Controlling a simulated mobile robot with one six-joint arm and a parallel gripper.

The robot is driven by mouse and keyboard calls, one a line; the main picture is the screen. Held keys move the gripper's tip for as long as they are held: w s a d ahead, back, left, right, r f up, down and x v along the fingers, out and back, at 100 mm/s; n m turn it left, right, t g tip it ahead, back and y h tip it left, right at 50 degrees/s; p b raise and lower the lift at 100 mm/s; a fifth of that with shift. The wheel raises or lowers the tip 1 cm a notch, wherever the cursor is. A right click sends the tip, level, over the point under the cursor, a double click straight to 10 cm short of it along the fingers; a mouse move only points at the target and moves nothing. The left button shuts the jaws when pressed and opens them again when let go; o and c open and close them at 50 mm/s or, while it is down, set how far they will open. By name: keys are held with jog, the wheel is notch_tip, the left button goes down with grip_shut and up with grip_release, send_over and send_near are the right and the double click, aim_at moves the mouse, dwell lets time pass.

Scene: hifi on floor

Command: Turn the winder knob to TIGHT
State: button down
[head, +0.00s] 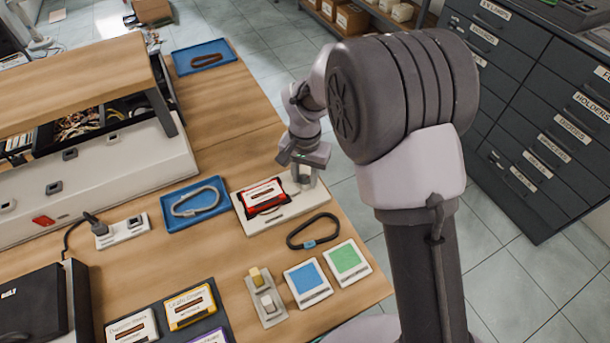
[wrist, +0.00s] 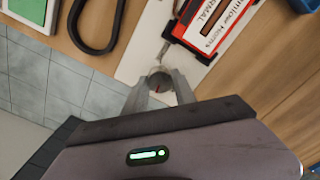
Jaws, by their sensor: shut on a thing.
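My gripper (wrist: 160,88) is shut on the knob, one finger on each side. In the head view my gripper (head: 303,178) reaches down at the right end of the white board (head: 290,210), and the knob is mostly hidden there. A red and black cassette (head: 264,196) with a white label lies on the board beside the knob; it also shows in the wrist view (wrist: 205,30). I cannot read a TIGHT mark.
A dark strap loop (head: 313,231) lies just in front of the board. Blue and green cards (head: 346,261) lie nearer the table's right edge. A blue tray (head: 168,213) with a grey loop is left of the board. A drawer cabinet (head: 530,120) stands at right.

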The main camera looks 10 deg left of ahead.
aim_at(305, 179)
jog(key=c, duration=1)
grip_release()
notch_tip(305, 179, up, 17)
jog(key=p, duration=0.6)
jog(key=shift+r, duration=0.2)
